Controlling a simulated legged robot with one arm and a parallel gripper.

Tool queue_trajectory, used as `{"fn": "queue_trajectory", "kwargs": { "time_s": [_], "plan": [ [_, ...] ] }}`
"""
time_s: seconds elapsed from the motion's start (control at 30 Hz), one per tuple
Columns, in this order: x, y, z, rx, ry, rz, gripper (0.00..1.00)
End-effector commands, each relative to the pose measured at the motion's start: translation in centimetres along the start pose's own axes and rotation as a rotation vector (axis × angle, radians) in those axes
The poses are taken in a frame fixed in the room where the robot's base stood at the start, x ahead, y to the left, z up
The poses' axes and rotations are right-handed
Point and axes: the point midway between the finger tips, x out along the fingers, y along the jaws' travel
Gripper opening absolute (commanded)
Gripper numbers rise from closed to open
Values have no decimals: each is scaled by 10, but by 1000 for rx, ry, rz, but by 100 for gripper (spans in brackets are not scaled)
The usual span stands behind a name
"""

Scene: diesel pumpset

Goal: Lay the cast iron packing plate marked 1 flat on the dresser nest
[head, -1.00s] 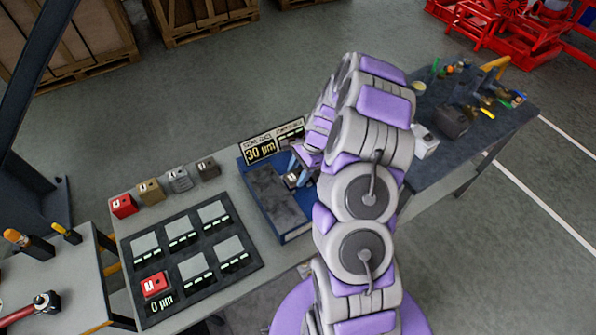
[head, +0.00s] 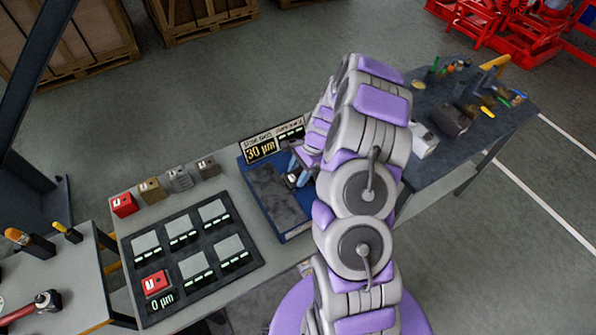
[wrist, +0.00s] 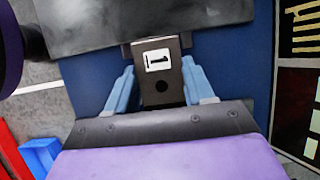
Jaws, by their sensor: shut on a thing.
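In the head view the plate (head: 291,180) shows small at my gripper (head: 298,168), over the blue dresser base (head: 246,174). A dark grey slab (head: 270,192) lies on this base; it also fills the top of the wrist view (wrist: 140,18), just beyond the plate. I cannot tell whether the plate touches the base or which part is the nest.
A sign (head: 262,150) reads 30 µm behind the base. Red (head: 123,205), tan (head: 151,190) and grey (head: 180,179) blocks stand along the bench's back edge. A black board (head: 208,270) with pale squares holds a red block (head: 156,283). A tool table (head: 455,130) stands at right.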

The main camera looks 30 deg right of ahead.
Motion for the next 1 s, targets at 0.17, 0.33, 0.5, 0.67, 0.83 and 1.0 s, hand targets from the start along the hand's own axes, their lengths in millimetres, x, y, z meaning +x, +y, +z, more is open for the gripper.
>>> {"fn": "queue_trajectory", "kwargs": {
  "time_s": [0.17,0.33,0.5,0.67,0.83,1.0],
  "plan": [
    [2,0,-1,0,0,0,58],
    [2,0,-1,0,0,0,75],
    [2,0,-1,0,-1,1,82],
    [2,0,-1,0,0,1,82],
    [-12,0,-2,0,0,-1,82],
    [-45,-1,-3,0,2,-4,82]
  ]
}}
